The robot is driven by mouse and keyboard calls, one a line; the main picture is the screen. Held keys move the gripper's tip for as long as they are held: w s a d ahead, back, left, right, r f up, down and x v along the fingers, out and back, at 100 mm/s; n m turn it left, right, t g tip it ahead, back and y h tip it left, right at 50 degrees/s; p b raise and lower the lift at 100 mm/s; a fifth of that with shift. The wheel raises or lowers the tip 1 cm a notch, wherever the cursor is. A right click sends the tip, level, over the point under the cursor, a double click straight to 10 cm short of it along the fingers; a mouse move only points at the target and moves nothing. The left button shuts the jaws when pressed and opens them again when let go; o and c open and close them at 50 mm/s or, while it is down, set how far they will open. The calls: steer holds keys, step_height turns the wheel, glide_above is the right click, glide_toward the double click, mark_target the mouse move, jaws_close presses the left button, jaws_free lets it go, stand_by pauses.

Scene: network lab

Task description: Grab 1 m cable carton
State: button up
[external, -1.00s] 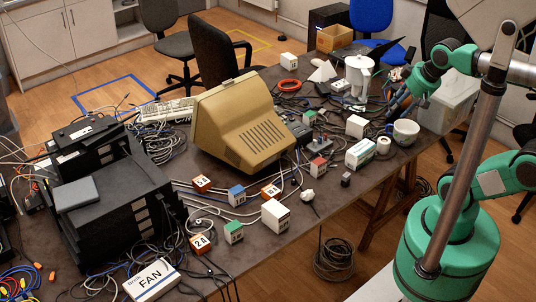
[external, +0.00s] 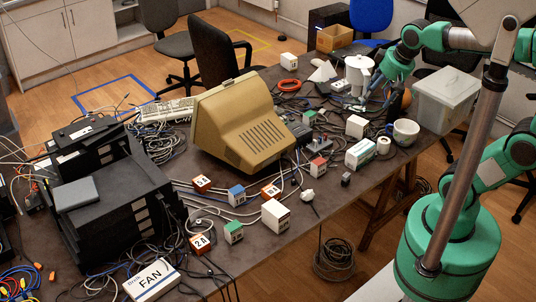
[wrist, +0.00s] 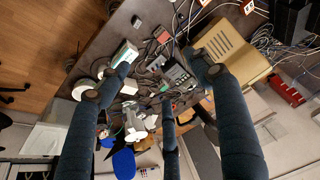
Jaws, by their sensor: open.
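Several small cartons stand on the table (external: 345,205), and I cannot read which one is marked 1 m. A white carton with a green band (external: 360,153) lies near the right front edge; it also shows in the wrist view (wrist: 124,53), beside a finger's tip. A plain whitish carton (external: 356,126) stands behind it. Another white carton (external: 276,216) is nearer the front, and one more (external: 289,60) is at the back.
A beige monitor (external: 240,130) stands mid-table. A white jug (external: 357,75), a mug (external: 406,132) and a tape roll (external: 384,145) crowd the right side. Loose cables, a clear bin (external: 447,100) and small labelled boxes (external: 203,183) surround the area.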

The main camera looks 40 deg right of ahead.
steer(key=w+a+f+g+p, duration=0.1)
steer(key=w+a, duration=0.6)
steer(key=w, duration=0.5)
steer(key=g+p, duration=0.4)
glide_above(236, 190)
step_height(236, 190, down, 28)
steer(key=shift+r, duration=0.1)
steer(key=shift+f+b, duration=0.8)
steer(key=shift+f, duration=3.5)
